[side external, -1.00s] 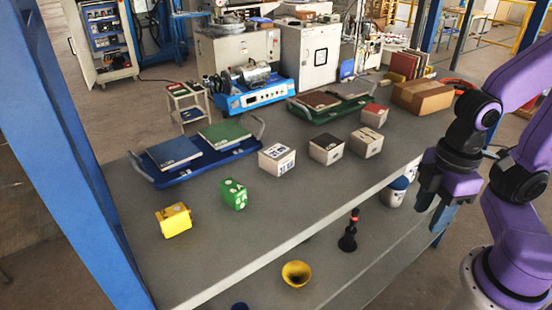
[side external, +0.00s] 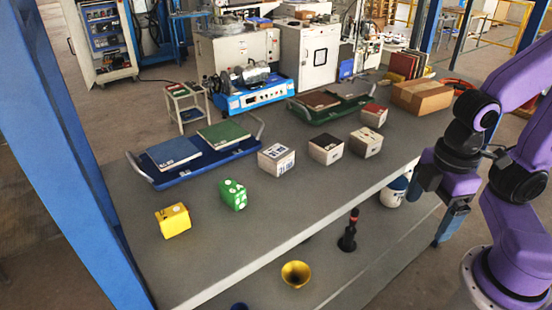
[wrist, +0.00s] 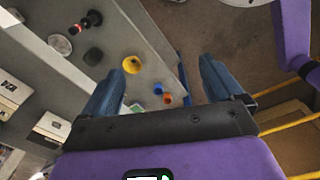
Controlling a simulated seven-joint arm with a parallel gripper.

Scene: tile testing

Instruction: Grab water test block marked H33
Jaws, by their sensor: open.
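Three pale, box-like blocks stand in a row on the grey table (side external: 300,215): one with dark markings on its front (side external: 277,160), a dark-topped middle one (side external: 326,150) and a right one (side external: 366,142). A smaller red-topped block (side external: 374,115) stands behind them. I cannot read H33 on any of them. In the wrist view, pale blocks (wrist: 15,90) (wrist: 52,127) show at the left edge, outside my fingers. My gripper (wrist: 160,88) is open and empty. In the side external view it is beyond the table's front edge, right of the blocks, partly hidden by my wrist.
A yellow block (side external: 173,220) and a green block (side external: 232,194) stand at the table's front left. A blue tray (side external: 215,166) and a green tray (side external: 335,112) carry flat tiles. A cardboard box (side external: 421,97) is at the back right. A lower shelf holds a yellow bowl (side external: 296,274).

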